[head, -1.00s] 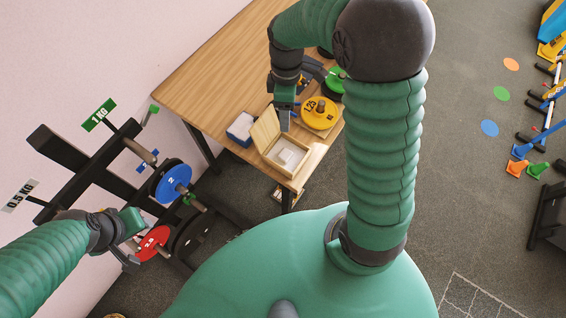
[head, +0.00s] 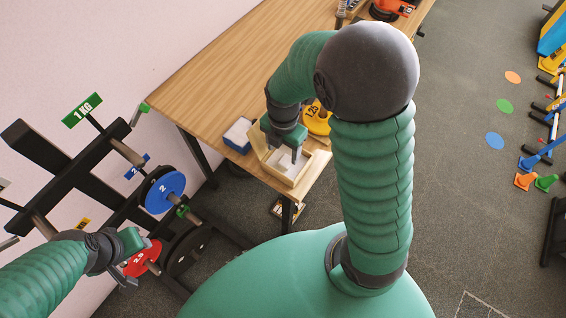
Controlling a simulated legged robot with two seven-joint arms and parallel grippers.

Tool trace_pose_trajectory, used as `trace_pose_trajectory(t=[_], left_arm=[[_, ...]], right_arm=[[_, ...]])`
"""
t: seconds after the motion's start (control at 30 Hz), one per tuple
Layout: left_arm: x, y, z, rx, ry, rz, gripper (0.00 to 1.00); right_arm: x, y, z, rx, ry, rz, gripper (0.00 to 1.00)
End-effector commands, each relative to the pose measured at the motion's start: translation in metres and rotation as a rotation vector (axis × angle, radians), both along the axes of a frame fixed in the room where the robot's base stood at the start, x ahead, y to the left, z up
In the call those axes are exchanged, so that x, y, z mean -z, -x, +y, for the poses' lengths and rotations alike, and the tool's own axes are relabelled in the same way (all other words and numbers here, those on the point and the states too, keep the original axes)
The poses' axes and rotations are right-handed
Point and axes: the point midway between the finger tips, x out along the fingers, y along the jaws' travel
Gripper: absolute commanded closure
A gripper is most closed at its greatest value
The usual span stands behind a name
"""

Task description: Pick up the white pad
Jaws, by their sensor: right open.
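The white pad (head: 286,166) lies inside an open wooden box on the table, partly hidden by my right gripper. My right gripper (head: 283,154) is open and points down at the box, with its fingers over the pad. I cannot tell whether they touch it. My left gripper (head: 126,268) is at the lower left, beside the red weight plate on the rack, and no held thing shows in it; its jaw gap is unclear.
The wooden box (head: 301,176) stands at the near corner of the wooden table (head: 215,85). A blue box with a white top (head: 238,134) is just left of it. A yellow weight plate (head: 318,121) lies behind. A weight rack (head: 80,180) stands at the left.

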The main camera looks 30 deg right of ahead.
Motion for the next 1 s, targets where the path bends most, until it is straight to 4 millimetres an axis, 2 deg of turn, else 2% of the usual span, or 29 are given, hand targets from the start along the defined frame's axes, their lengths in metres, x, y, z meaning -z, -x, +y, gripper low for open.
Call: trace_pose_trajectory(t=[0.23,0.33,0.5,1.0], left_arm=[[-0.001,0.0,0.0,0.001,0.0,0.0,0.6],[-0.001,0.0,0.0,0.001,0.0,0.0,0.6],[-0.001,0.0,0.0,0.001,0.0,0.0,0.6],[-0.001,0.0,0.0,0.001,0.0,0.0,0.6]], right_arm=[[0.043,0.005,0.001,0.003,-0.001,0.005,0.38],[0.049,0.004,0.003,0.002,0.0,0.002,0.38],[0.049,0.004,0.004,0.002,0.0,0.0,0.38],[0.049,0.004,0.002,0.002,-0.001,0.002,1.0]])
